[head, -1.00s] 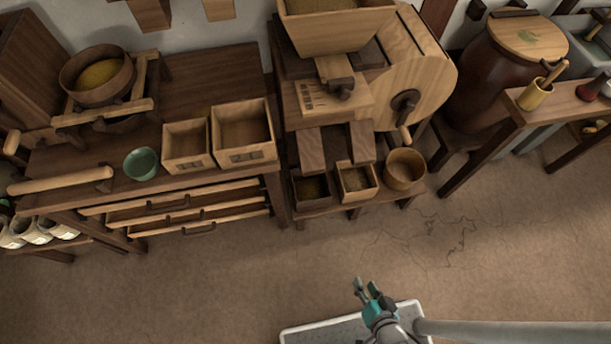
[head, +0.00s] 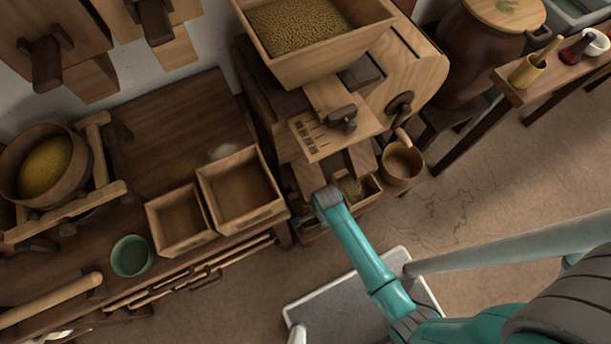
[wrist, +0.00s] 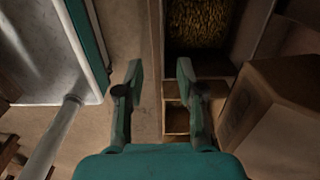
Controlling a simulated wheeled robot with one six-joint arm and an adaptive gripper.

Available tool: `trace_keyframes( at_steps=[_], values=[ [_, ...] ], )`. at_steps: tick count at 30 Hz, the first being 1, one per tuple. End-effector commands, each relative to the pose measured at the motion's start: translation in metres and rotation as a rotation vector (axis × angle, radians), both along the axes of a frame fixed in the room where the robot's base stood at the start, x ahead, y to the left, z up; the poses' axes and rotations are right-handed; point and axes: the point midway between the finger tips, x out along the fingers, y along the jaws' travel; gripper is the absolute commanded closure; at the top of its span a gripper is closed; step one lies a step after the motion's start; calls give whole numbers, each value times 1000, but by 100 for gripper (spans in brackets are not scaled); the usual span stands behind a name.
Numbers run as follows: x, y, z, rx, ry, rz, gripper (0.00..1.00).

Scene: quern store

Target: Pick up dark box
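A dark-walled box (wrist: 203,64) with grain in it shows at the top of the wrist view, cut off by the frame edge. It lies ahead of my gripper (wrist: 159,78), slightly right of centre. My gripper is open and empty, its two fingers apart and not visibly touching the box. In the head view the dark box's place, left of the pale grain box (head: 369,187) under the mill, is mostly hidden by my arm.
The wooden mill (head: 415,75) and its grain hopper (head: 342,58) stand above the boxes. A round wooden tub (head: 402,163) stands to their right. Two empty wooden bins and a green bowl (head: 131,256) sit on the left bench.

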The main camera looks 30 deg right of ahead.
Motion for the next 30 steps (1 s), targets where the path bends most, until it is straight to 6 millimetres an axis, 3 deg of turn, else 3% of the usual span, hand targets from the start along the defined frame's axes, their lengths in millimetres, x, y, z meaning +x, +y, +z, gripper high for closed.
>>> trace_keyframes(
  at_steps=[4,13,23,30],
  values=[
    [2,0,-7,0,15,-14,62],
    [2,0,-47,0,14,-13,62],
    [3,-3,-68,0,12,-14,62],
    [2,-7,-97,0,13,-13,62]
  ],
)
